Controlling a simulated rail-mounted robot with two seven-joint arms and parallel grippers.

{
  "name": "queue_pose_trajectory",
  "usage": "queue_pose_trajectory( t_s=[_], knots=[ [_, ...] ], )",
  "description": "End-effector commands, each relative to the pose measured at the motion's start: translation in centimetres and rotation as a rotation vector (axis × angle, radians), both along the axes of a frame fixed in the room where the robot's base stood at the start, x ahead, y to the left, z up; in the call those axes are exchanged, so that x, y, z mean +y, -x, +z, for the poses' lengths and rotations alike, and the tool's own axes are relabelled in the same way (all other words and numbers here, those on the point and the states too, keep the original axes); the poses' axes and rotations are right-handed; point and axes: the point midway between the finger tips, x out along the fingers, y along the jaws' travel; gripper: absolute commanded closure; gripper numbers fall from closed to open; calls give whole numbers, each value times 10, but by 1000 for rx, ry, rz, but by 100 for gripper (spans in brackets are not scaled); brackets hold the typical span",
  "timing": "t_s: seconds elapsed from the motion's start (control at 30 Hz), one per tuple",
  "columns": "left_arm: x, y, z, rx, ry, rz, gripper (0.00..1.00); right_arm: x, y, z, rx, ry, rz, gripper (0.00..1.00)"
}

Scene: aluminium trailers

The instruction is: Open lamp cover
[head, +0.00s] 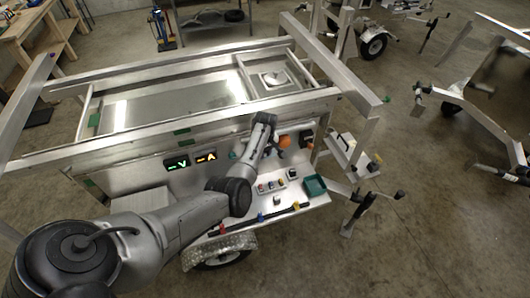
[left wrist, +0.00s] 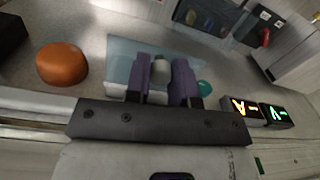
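My left gripper (head: 268,150) is at the trailer's near side panel, its tip partly hidden by my arm in the head view. In the left wrist view its two purple fingers (left wrist: 164,82) stand apart, with a small grey knob (left wrist: 160,70) between them. I cannot tell if they touch it. A translucent pale-blue panel (left wrist: 120,57), possibly the lamp cover, lies behind the fingers. An orange dome (left wrist: 62,63) sits beside it, and it also shows in the head view (head: 284,141). My right gripper is not in view.
Lit displays (head: 190,161) with green and amber signs are on the side panel. A teal round part (left wrist: 203,88) is close to the fingers. A green box (head: 314,186) and small coloured parts (head: 270,186) sit on the lower shelf.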

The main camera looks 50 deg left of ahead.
Motion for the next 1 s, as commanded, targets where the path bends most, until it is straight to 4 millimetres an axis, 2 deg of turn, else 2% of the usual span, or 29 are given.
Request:
queue_pose_trajectory(
  t_s=[0.03, 0.27, 0.57, 0.77, 1.0],
  knots=[
    [0, 1, -1, 1, 0, 0, 73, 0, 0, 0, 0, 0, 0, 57],
    [0, 0, -1, 1, -1, 0, 52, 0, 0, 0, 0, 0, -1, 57],
    [0, 0, 3, 0, -1, 0, 52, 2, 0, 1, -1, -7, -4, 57],
    [0, -2, 31, -2, -3, -1, 52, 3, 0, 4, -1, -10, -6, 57],
    [0, -4, 78, -2, -3, 1, 52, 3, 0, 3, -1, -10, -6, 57]
  ],
)
